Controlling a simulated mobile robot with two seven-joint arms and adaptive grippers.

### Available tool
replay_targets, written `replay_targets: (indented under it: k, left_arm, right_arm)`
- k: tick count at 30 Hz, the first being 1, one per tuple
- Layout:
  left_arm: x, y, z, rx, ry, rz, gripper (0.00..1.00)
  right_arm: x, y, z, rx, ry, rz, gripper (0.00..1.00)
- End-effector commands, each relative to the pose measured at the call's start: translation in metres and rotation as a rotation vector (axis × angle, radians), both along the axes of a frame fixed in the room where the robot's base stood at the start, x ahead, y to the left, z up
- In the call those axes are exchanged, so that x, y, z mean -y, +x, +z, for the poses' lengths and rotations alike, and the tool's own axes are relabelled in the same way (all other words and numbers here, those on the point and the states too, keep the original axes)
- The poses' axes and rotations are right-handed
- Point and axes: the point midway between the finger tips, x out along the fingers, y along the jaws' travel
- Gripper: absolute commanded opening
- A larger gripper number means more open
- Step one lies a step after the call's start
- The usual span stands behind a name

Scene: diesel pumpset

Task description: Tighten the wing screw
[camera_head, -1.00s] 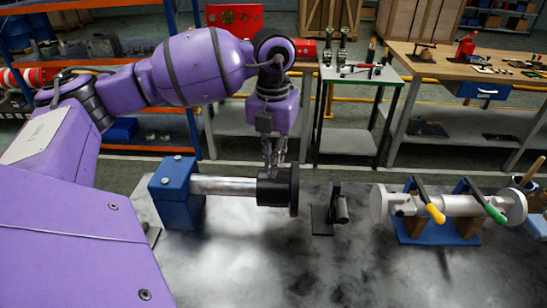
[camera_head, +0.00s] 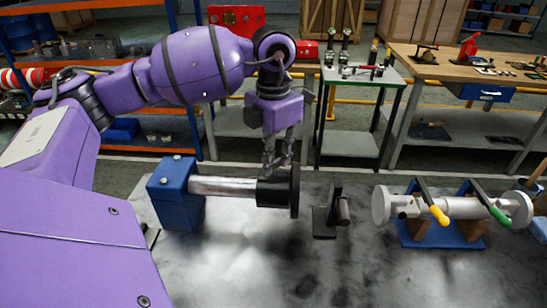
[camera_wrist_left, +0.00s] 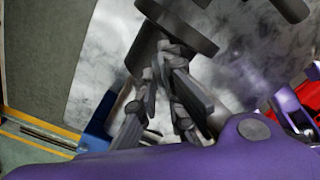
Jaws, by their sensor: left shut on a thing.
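My left gripper (camera_head: 277,166) points down on the top of the black collar (camera_head: 272,191), which sits at the end of a silver shaft (camera_head: 222,186). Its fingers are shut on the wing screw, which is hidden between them. The left wrist view shows the fingers (camera_wrist_left: 165,85) close together over the dark collar and its disc (camera_wrist_left: 180,25). The shaft runs out of a blue block (camera_head: 174,190) on the left. My right gripper is not in view.
A small black stand (camera_head: 328,216) is just right of the collar's disc. Further right, a white cylinder with yellow and green handled clamps rests on a blue base (camera_head: 440,239). The metal table's front (camera_head: 270,265) is clear.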

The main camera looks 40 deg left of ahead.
Motion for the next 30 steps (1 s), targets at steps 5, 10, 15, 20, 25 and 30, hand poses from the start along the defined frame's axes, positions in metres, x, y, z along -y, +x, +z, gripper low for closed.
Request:
replay_targets:
  k: [5, 10, 15, 20, 25, 30]
  left_arm:
    - [0.000, 0.000, 0.000, -0.001, 0.000, -0.004, 0.00]
    - [0.000, 0.000, 0.000, -0.001, 0.000, -0.003, 0.00]
    - [0.000, 0.000, 0.000, -0.001, 0.000, -0.002, 0.26]
    - [0.000, 0.000, 0.000, -0.001, 0.000, -0.002, 0.27]
    - [0.000, 0.000, 0.001, 0.000, 0.000, -0.002, 0.27]
    - [0.000, 0.001, 0.020, 0.004, 0.000, -0.001, 0.27]
  right_arm:
    - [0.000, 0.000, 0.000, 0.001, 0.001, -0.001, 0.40]
    - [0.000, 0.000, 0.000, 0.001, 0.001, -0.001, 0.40]
    - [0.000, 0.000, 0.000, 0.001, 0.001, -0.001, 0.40]
    - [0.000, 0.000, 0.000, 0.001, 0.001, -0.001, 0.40]
    - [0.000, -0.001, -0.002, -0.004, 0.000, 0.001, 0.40]
    - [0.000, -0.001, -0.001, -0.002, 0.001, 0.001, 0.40]
